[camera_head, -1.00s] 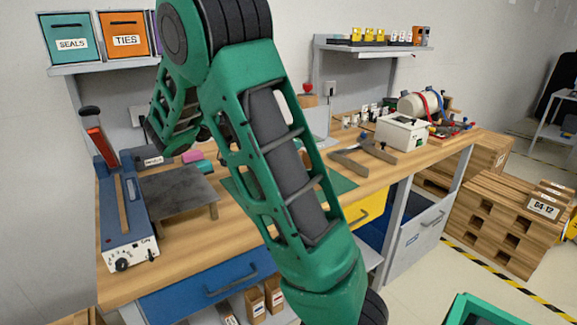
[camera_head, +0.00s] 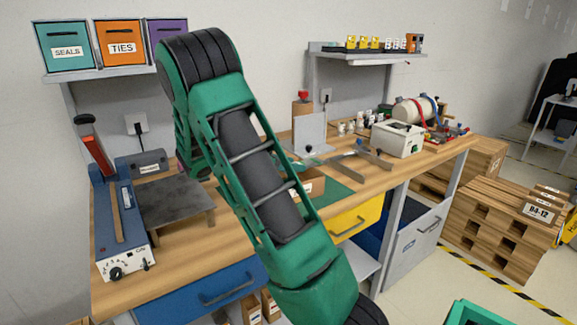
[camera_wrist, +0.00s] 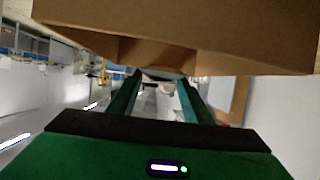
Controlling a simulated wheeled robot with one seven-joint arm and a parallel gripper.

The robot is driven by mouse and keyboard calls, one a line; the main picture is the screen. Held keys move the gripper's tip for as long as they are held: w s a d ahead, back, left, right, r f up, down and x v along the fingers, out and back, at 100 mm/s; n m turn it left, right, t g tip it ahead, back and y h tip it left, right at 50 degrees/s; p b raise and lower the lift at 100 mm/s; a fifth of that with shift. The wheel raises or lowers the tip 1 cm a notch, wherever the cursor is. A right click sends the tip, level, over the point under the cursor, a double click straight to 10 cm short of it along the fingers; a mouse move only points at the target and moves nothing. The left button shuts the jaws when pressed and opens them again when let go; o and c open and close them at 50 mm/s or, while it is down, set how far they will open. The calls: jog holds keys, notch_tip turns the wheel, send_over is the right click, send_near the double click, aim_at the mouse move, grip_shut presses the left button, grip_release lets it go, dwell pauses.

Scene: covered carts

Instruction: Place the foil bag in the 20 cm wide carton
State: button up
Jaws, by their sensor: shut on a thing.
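My gripper (camera_wrist: 162,88) shows in the wrist view, its two green fingers reaching toward a brown carton wall that fills the top of the picture. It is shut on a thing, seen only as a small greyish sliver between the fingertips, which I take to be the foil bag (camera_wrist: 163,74). The carton (camera_wrist: 200,25) is very close and hides most of it. My gripper is hidden there behind my arm.
The wooden bench (camera_head: 375,185) carries a blue sealer (camera_head: 122,225) and a dark plate (camera_head: 175,203) at left. A grey upright panel (camera_head: 310,133), a white box (camera_head: 398,139) and a roll stand (camera_head: 412,110) are farther right. Pallets (camera_head: 510,215) stand on the floor at right.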

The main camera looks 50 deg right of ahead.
jog(key=shift+f, duration=0.35)
jog(key=o, duration=1.1)
jog(key=shift+r, duration=0.35)
jog(key=v, duration=1.2)
jog(key=shift+r, duration=0.1)
